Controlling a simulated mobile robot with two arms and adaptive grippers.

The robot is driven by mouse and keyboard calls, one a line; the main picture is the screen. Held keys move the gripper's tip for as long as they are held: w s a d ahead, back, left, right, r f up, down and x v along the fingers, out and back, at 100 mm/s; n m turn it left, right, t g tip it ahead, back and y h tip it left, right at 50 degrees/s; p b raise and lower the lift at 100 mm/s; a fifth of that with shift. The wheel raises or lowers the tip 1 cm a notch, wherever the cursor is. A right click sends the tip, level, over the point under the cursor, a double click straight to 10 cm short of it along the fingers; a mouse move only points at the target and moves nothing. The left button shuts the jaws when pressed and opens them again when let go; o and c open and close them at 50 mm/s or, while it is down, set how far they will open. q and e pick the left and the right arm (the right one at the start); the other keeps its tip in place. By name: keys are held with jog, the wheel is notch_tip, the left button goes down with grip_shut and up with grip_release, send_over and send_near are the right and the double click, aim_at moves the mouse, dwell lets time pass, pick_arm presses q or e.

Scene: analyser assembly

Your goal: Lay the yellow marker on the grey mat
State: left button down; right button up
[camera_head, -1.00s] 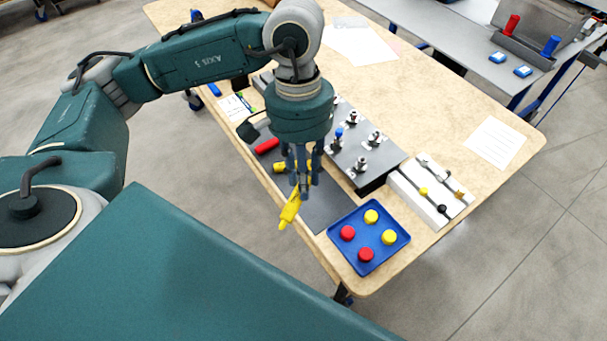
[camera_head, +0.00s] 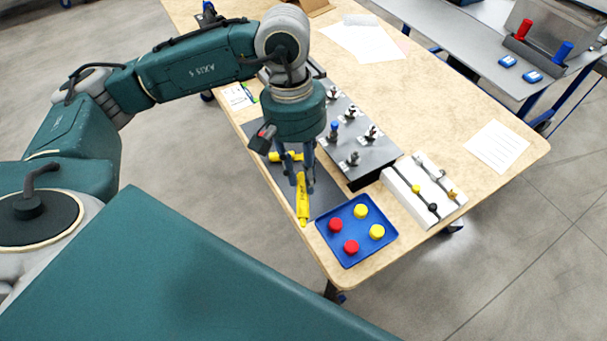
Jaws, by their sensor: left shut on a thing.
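The yellow marker (camera_head: 303,203) is held in my left gripper (camera_head: 297,172), which is shut on it and points down. The marker's free end points toward the near table edge. The grey mat (camera_head: 326,188) lies on the table under and behind the gripper. I cannot tell whether the marker touches the mat or hangs just above it. A second yellow item (camera_head: 287,157) lies behind the fingers and is partly hidden by them. My right gripper is not in view.
A blue tray (camera_head: 345,262) with red and yellow round pieces stands right of the marker, close to it. A white block (camera_head: 413,207) with cables stands further right. The table's near edge is close.

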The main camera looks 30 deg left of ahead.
pick_arm(q)
jog(key=f+n, duration=0.1)
jog(key=w+n, duration=0.1)
jog(key=n, duration=0.1)
jog(key=shift+w+a+f, duration=0.1)
jog(key=shift+w+f, duration=0.1)
jog(key=shift+f, duration=0.2)
jog(key=w+a+f+n+t+b, duration=0.1)
jog(key=w+a+f+n+b, duration=0.1)
jog(key=f+n, duration=0.3)
jog(key=w+a+f+n+y+b, duration=0.1)
jog(key=w+a+f+n+b, duration=0.1)
jog(key=f+n, duration=0.4)
jog(key=w+a+f+n+t+b, duration=0.1)
jog(key=f+n, duration=0.4)
jog(key=n, duration=0.5)
jog(key=shift+w+a+f+t+y+b, duration=0.2)
jog(key=shift+w+a+b, duration=0.2)
jog(key=shift+w+a, duration=0.2)
jog(key=shift+w+a+f+t+y+b, duration=0.1)
jog(key=shift+w+a+y+b, duration=0.1)
jog(key=shift+w+a+b, duration=0.3)
jog(key=shift+w+f+b, duration=0.1)
jog(key=shift+f+b, duration=0.2)
jog(key=shift+f, duration=0.05)
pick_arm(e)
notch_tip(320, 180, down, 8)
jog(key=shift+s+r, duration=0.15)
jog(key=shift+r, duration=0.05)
